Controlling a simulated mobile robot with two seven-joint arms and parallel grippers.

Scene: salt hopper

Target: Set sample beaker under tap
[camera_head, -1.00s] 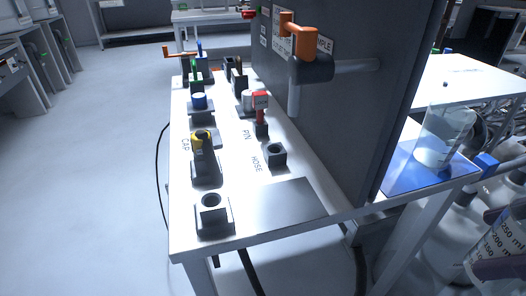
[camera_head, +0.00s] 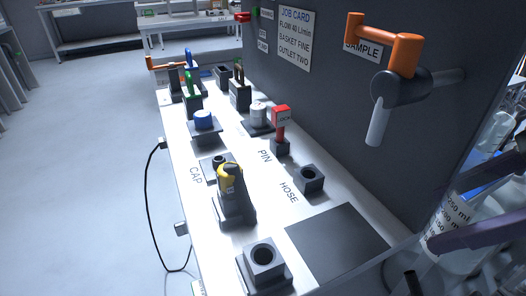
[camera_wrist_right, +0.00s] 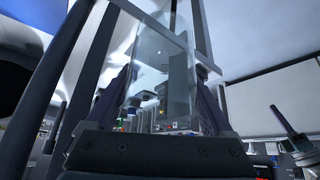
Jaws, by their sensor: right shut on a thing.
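The sample beaker (camera_head: 447,222) is clear, with printed volume marks, at the right edge of the head view. My right gripper (camera_head: 468,234), with purple fingers, is shut on it. In the right wrist view the clear beaker (camera_wrist_right: 165,65) stands between the two fingers. The sample tap (camera_head: 400,88) has an orange handle and a pale spout pointing down, on the dark panel. A dark square plate (camera_head: 335,243) lies on the bench below the tap. The beaker is to the right of the plate, apart from it. My left gripper is not in view.
The white bench carries an empty socket block (camera_head: 263,262), a yellow-and-black part (camera_head: 230,180), a hose socket (camera_head: 309,180) and a red-tagged pin (camera_head: 281,125). The dark panel (camera_head: 340,110) rises behind the plate. The plate is bare.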

